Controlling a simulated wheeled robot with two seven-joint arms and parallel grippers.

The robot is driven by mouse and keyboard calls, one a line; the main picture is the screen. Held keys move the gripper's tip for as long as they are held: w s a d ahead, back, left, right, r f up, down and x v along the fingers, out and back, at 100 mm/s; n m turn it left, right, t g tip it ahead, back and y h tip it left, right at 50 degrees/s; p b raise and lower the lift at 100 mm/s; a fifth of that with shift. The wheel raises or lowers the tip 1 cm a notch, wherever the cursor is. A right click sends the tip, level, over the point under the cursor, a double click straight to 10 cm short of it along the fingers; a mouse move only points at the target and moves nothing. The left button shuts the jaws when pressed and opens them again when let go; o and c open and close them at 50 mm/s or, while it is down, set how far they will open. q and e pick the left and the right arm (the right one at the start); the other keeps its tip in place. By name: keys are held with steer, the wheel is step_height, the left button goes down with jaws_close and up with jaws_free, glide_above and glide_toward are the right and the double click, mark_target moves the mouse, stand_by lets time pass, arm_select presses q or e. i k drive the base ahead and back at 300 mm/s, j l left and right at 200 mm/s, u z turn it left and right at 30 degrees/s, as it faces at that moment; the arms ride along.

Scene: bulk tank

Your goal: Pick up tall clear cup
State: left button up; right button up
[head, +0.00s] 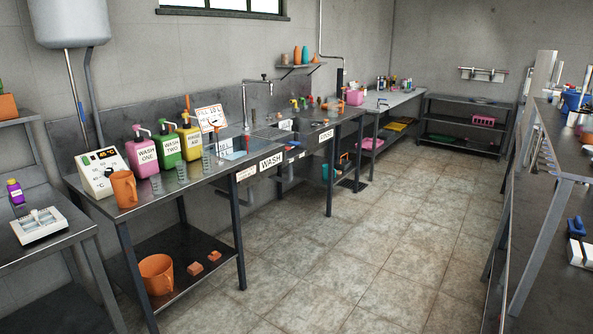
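Several small clear cups stand on the steel bench at the left, in front of the pump bottles. One clear cup (206,162) is beside the sink and looks the tallest. Another clear cup (182,173) stands to its left, and a third clear cup (156,184) stands farther left near the orange jug. At this distance their exact heights are hard to compare. Neither of my grippers shows in the head view.
An orange jug (124,189) and a white display unit (101,173) stand left of the cups. Pink (145,157), green (168,147) and yellow (190,140) pump bottles stand behind them. The tiled floor (365,240) is open between the bench and right-hand shelving (566,155).

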mark_target(205, 153)
steer(key=i+u, duration=0.1)
steer(key=i, duration=0.75)
steer(key=i+l, duration=0.15)
steer(key=i, duration=0.65)
steer(key=i+l+u, duration=0.2)
steer(key=i+u, duration=0.25)
steer(key=i, duration=0.2)
steer(key=i+l+u, duration=0.9)
steer(key=i+l, duration=0.1)
steer(key=i, duration=0.1)
